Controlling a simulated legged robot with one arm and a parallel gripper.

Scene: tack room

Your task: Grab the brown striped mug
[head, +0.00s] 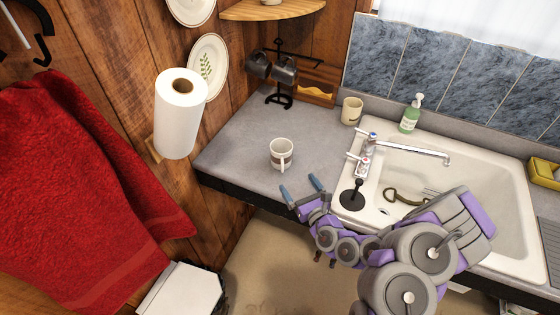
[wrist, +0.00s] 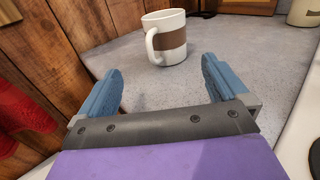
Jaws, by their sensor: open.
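The white mug with a brown band (head: 281,154) stands upright on the grey counter (head: 235,140), left of the sink. Its handle faces the front. In the wrist view the mug (wrist: 172,40) is beyond the fingertips, a little right of the middle of the gap, with its handle on the left side. My gripper (head: 301,188) is open and empty at the counter's front edge, short of the mug. Its two blue fingers (wrist: 158,75) are spread wide in the wrist view and do not touch the mug.
A cream cup (head: 352,110) and a green soap bottle (head: 411,114) stand at the back. Dark mugs (head: 284,71) hang on a rack behind. The white sink (head: 490,160) with its tap lies right. A paper towel roll (head: 178,120) is on the left wall. Counter around the mug is clear.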

